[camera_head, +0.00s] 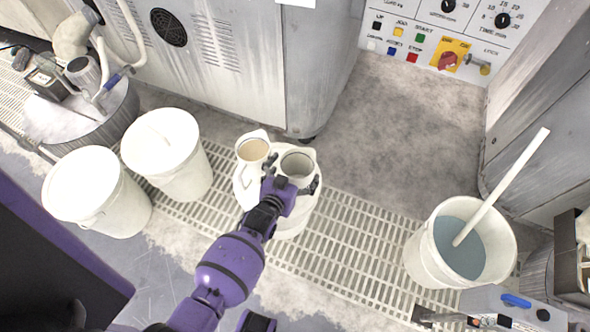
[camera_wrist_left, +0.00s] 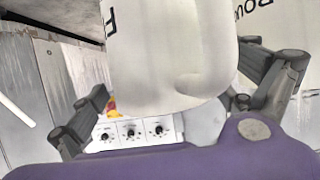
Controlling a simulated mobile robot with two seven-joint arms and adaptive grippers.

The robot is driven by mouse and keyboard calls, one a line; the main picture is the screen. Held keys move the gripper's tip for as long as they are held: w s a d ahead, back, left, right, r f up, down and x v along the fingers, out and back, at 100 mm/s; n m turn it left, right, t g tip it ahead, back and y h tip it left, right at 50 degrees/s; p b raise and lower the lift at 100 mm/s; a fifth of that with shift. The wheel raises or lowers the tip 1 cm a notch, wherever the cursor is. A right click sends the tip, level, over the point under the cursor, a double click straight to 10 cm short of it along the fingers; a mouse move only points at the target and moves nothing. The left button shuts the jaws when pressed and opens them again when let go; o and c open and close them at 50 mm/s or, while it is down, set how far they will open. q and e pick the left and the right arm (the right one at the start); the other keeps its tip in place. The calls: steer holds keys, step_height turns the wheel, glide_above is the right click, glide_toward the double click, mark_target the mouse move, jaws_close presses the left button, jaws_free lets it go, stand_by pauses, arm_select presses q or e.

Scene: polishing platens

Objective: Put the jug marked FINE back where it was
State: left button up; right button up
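My left gripper (camera_head: 291,183) is at this jug. Its fingers are wide apart, one on each side, and a gap shows beside the left one. A second jug (camera_head: 252,150), with tan contents, stands just left of it; in the left wrist view a jug with partly seen lettering (camera_wrist_left: 262,22) is at the right. My right gripper is out of view.
Two lidded white buckets (camera_head: 168,140) (camera_head: 85,187) stand at left. An open bucket (camera_head: 428,262) of bluish liquid with a white stick (camera_head: 505,185) stands at right. A floor grating (camera_head: 350,235) runs between. A control panel (camera_head: 440,35) is at the back. Floor at centre right is clear.

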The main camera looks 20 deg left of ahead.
arm_select(q)
steer(key=p+v, duration=0.2)
steer(key=v, duration=1)
steer(key=shift+r, duration=0.15)
steer(key=s+a+g, duration=0.2)
steer(key=s+g, duration=0.4)
steer(key=s, duration=2.2)
steer(key=shift+f+m, duration=0.35)
steer(key=shift+m, duration=0.05)
